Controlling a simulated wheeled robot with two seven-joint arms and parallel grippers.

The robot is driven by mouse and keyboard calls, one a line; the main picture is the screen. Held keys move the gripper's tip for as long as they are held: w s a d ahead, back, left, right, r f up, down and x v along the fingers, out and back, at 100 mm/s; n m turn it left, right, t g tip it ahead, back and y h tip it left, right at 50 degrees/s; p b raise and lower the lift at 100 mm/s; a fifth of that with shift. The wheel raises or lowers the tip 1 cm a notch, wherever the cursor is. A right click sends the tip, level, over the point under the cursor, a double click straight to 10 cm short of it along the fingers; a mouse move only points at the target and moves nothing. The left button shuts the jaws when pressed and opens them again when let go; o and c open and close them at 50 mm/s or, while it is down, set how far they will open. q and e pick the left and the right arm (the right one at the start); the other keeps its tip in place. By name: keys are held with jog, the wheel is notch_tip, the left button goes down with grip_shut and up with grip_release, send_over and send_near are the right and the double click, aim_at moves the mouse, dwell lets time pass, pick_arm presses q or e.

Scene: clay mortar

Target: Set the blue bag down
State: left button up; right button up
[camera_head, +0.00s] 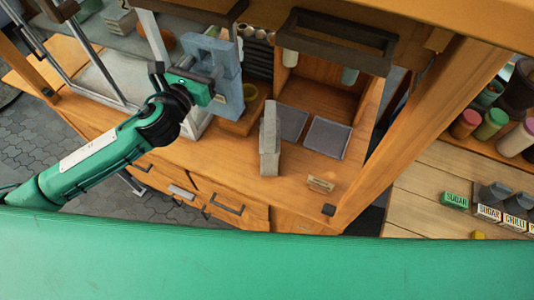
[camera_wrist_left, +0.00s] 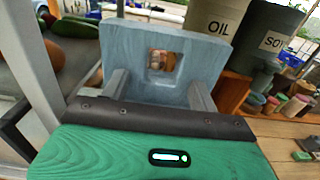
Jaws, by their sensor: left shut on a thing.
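The blue bag (camera_head: 228,72) is a pale blue, stiff-looking block with a square hole through it. My left gripper (camera_head: 214,88) is shut on it and holds it upright over the left part of the wooden counter (camera_head: 225,150). In the left wrist view the bag (camera_wrist_left: 200,42) fills the upper middle, with the gripper's two fingers (camera_wrist_left: 160,90) against its near side. I cannot tell whether its bottom touches anything. My right gripper is not in view.
A grey upright block (camera_head: 270,140) stands mid-counter, left of two dark square pads (camera_head: 328,138). A yellow-ringed wooden piece (camera_head: 250,108) sits near the bag. Dark containers marked OIL (camera_wrist_left: 215,25) and SOI (camera_wrist_left: 270,45) stand right of it.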

aim_at(215, 111)
pick_arm(q)
jog(key=shift+a+f, duration=0.1)
jog(key=shift+f, duration=0.1)
notch_tip(215, 111, down, 15)
jog(key=shift+w+r+b, duration=0.1)
jog(key=shift+b, duration=0.6)
jog(key=shift+f, duration=0.65)
notch_tip(215, 111, down, 3)
jog(key=shift+f+b, duration=0.15)
jog(key=shift+b, duration=0.55)
